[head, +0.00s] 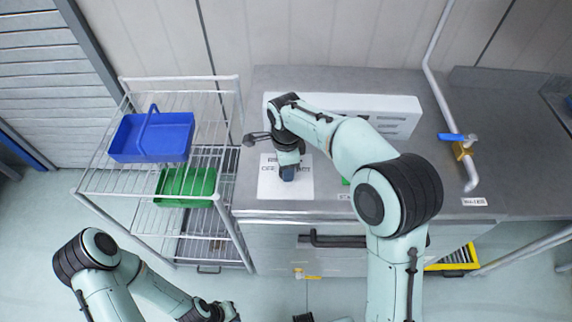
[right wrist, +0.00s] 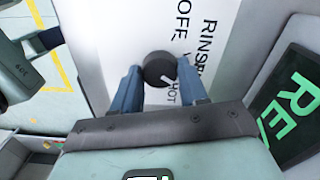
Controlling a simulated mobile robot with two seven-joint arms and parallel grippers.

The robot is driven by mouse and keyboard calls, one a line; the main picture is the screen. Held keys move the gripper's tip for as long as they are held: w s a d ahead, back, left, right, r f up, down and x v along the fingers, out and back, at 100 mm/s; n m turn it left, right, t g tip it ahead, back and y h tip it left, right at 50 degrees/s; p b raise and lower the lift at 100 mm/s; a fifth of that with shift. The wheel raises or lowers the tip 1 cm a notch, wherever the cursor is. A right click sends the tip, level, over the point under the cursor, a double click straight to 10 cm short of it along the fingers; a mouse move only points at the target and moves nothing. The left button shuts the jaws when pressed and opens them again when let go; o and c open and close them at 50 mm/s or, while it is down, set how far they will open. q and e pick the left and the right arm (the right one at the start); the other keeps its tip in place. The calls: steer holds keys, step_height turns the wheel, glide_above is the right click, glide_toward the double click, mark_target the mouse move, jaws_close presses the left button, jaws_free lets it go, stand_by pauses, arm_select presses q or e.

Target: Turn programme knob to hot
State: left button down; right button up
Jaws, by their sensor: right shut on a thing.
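The programme knob (right wrist: 158,68) is a black round knob with a white pointer mark, on a white panel (right wrist: 110,45) printed OFF, RINSE, HOT and a partly hidden word. The pointer slants down and right, towards the HOT print. My right gripper (right wrist: 160,82) is shut on the knob, with a blue finger on each side. In the head view my right gripper (head: 288,172) reaches down to the white panel (head: 270,185) at the front of the steel counter, and the knob is hidden there. My left arm's dark wrist end (head: 215,311) shows at the bottom edge; its fingers are not clear.
A dark display (right wrist: 295,110) with green letters stands beside the panel. The steel counter (head: 480,135) carries a long white box (head: 395,112) and a pipe with a blue-handled valve (head: 458,140). A wire rack (head: 110,182) at left holds blue (head: 125,145) and green (head: 185,188) baskets.

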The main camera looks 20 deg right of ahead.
steer(key=m, duration=0.3)
steer(key=shift+m, duration=0.3)
arm_select(q)
steer(key=shift+w+r+p, duration=0.4)
steer(key=shift+r, duration=0.2)
arm_select(e)
steer(key=shift+m, duration=1.7)
steer(key=o, duration=1.1)
steer(key=shift+c, duration=0.2)
arm_select(q)
steer(key=shift+w+r+p, duration=0.95)
steer(key=shift+w+r, duration=0.15)
steer(key=shift+r, duration=0.1)
arm_select(e)
step_height(320, 180, up, 13)
steer(key=shift+r, duration=0.15)
